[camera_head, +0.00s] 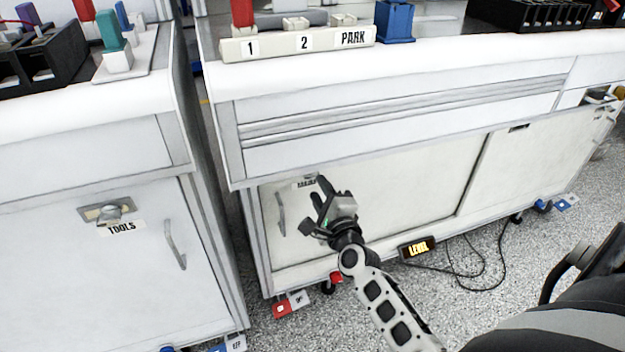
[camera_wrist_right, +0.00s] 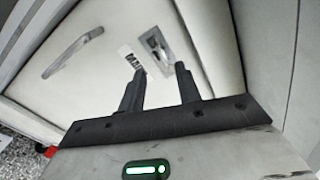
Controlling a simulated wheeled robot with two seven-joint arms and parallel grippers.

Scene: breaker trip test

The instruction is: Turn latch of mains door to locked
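The mains door (camera_head: 400,185) is the pale, shut-looking left door of the middle cabinet, with a grey bar handle (camera_head: 280,213). Its label (camera_head: 303,184) is partly hidden by my right gripper (camera_head: 321,190). In the right wrist view the latch (camera_wrist_right: 155,45) is a small metal plate with a knob, beside the label (camera_wrist_right: 130,58); the handle (camera_wrist_right: 75,50) lies further left. The right gripper's two black fingers (camera_wrist_right: 160,70) are apart and empty, pointing at the latch without visibly gripping it. In the head view the gripper hides the latch. My left gripper is out of view.
The TOOLS cabinet (camera_head: 75,270) stands left, with its own latch (camera_head: 108,212) and handle (camera_head: 175,245). A LEVEL display (camera_head: 416,248) and black cables (camera_head: 480,275) lie low by the middle cabinet. Castor locks (camera_head: 290,304) sit on the speckled floor.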

